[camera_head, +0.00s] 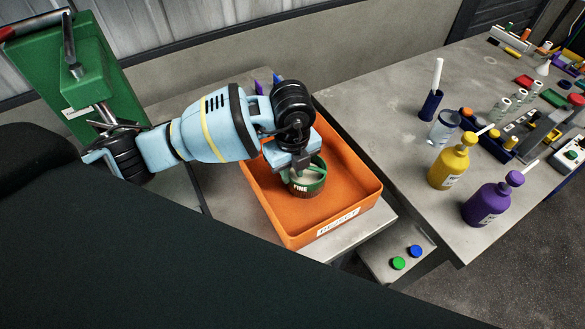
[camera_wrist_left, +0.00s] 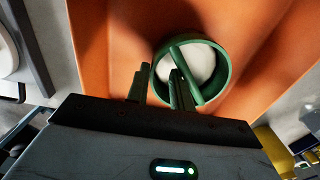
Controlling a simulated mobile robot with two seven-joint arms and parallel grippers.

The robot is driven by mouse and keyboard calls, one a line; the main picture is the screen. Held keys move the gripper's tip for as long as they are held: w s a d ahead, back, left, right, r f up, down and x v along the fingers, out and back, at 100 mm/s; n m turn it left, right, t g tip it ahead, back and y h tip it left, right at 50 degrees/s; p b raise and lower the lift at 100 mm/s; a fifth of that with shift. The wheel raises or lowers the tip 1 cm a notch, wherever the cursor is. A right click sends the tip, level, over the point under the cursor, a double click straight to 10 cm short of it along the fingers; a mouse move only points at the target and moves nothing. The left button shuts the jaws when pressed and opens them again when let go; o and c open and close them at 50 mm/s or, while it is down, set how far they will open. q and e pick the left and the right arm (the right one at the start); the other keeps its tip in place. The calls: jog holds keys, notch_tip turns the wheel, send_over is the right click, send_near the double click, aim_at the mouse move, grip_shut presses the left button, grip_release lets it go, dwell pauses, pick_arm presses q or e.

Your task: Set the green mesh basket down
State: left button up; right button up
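The green mesh basket (camera_head: 308,180), a round cup with a label reading "FINE" and pale contents, is inside the orange tray (camera_head: 345,228). Its lower part looks brownish, and contact with the tray floor is hard to judge. In the left wrist view the basket (camera_wrist_left: 222,88) shows its round rim and a bar handle across the top. My left gripper (camera_head: 300,166) is right above the basket. In the left wrist view the gripper's fingers (camera_wrist_left: 158,80) stand apart, one beside the rim and one overlapping the handle; the handle does not appear pinched. My right gripper is out of view.
Right of the tray, a grey bench (camera_head: 415,170) carries a yellow bottle (camera_head: 449,168), a purple bottle (camera_head: 487,204), a clear beaker (camera_head: 443,128) and several small items. Green and blue caps (camera_head: 398,263) lie on a low shelf. A green machine (camera_head: 90,80) stands at the left.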

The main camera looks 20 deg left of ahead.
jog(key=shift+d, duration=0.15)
